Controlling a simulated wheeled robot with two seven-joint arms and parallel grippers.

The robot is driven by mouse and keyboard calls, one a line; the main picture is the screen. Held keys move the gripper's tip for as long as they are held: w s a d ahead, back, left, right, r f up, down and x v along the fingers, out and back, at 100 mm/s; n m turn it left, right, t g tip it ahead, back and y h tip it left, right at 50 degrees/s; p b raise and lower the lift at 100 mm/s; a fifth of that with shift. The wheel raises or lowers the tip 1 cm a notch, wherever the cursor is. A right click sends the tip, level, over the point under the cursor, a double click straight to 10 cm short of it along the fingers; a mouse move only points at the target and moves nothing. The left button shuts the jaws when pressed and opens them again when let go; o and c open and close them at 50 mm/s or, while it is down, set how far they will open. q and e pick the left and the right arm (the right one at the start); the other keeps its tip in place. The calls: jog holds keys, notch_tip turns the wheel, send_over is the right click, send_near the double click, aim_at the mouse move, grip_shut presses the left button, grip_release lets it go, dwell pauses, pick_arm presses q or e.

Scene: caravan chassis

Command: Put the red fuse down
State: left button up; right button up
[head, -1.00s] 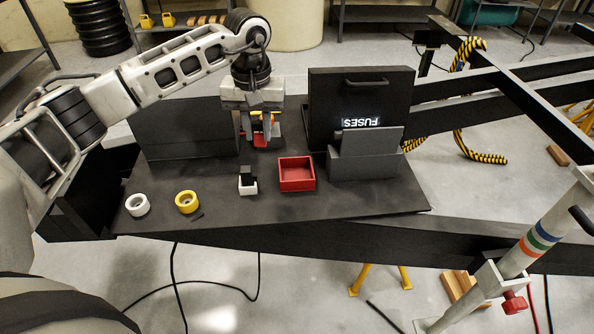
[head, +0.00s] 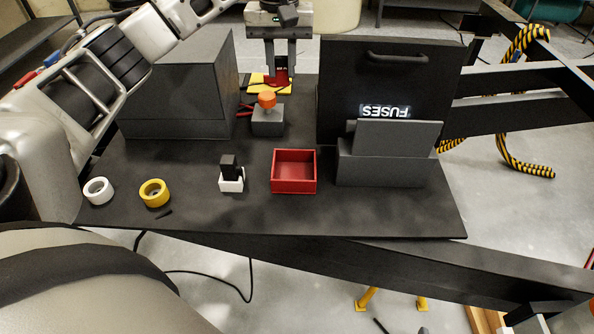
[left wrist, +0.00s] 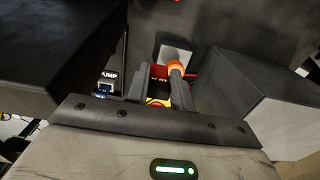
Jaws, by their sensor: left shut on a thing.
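My left gripper (head: 281,78) is at the back of the dark table, between a black box and the fuse case. It is shut on the red fuse (head: 281,64), a small dark red block with pale lettering. The fuse also shows between the fingers in the left wrist view (left wrist: 160,72), partly hidden by them. It is over or against a yellow item (head: 257,82) with a dark part; I cannot tell whether they touch. My right gripper is not in view.
A grey block with an orange knob (head: 267,99) stands just in front, beside red-handled pliers (head: 245,109). The black fuse case (head: 335,90) is right, the black box (head: 180,90) left. A red tray (head: 294,187), white holder (head: 231,184) and two tape rolls (head: 155,193) sit nearer.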

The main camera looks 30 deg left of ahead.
pick_arm(q)
jog(key=s+d+f+p, duration=0.1)
jog(key=s+d+f, duration=0.7)
jog(key=s, duration=0.1)
jog(key=shift+d+f, duration=0.3)
jog(key=shift+f, duration=0.05)
jog(key=f, duration=0.1)
jog(key=f+p, duration=0.1)
jog(key=f, duration=0.1)
jog(key=shift+s+d+f, duration=0.15)
jog(key=shift+s, duration=0.05)
jog(key=shift+f, duration=0.4)
jog(key=o, duration=1)
jog(key=shift+r, duration=0.1)
notch_tip(320, 180, up, 12)
jog(key=shift+r, duration=0.15)
